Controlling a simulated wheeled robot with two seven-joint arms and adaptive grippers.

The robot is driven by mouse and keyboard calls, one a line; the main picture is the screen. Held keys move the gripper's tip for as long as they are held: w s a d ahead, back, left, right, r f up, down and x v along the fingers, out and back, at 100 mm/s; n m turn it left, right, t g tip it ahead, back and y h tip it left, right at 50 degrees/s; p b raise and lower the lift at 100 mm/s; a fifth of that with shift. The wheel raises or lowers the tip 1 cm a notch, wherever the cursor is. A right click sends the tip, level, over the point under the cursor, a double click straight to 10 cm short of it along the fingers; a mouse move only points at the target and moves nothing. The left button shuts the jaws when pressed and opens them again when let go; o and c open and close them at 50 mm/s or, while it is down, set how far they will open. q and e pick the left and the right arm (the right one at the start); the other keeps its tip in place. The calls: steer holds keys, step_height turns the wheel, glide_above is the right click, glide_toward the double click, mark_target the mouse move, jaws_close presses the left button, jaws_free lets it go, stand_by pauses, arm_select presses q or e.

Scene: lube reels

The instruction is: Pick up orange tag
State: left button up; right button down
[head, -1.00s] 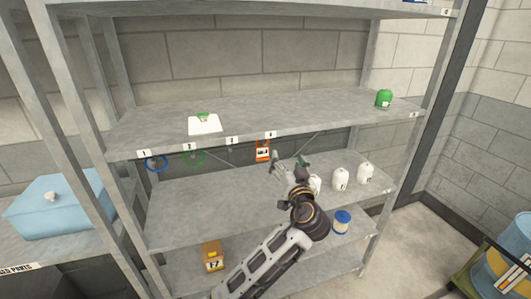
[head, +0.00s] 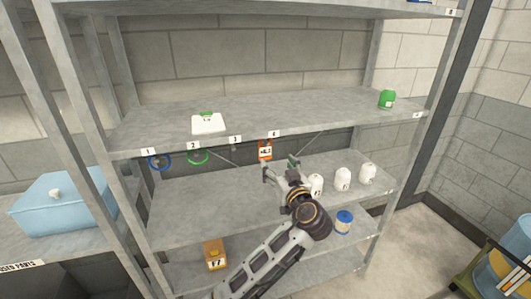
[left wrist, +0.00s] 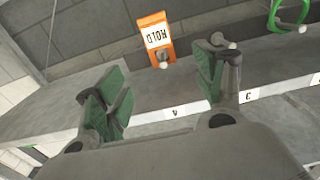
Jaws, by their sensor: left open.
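The orange tag (head: 265,150) with a white label hangs below the front edge of the middle shelf, under the number 4 label. It also shows in the left wrist view (left wrist: 154,38), near the top middle, with its label reading HOLD and a grey peg at its end. My left gripper (head: 281,167) is open and empty, just below the tag in the head view. In the left wrist view its two green-padded fingers (left wrist: 160,90) stand wide apart, with the tag between and beyond them, apart from both. My right gripper is not in view.
A blue ring (head: 159,162) and a green ring (head: 198,157) hang left of the tag. White bottles (head: 343,179) stand on the shelf below, right of my gripper. The middle shelf's edge (left wrist: 185,112) crosses the left wrist view near the fingers.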

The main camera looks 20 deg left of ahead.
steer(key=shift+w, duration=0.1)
arm_select(q)
steer(key=p, duration=0.2)
glide_toward(265, 146)
steer(key=x, duration=0.4)
steer(key=shift+w+a, duration=0.15)
steer(key=shift+w, duration=0.25)
steer(key=shift+a+f, duration=0.1)
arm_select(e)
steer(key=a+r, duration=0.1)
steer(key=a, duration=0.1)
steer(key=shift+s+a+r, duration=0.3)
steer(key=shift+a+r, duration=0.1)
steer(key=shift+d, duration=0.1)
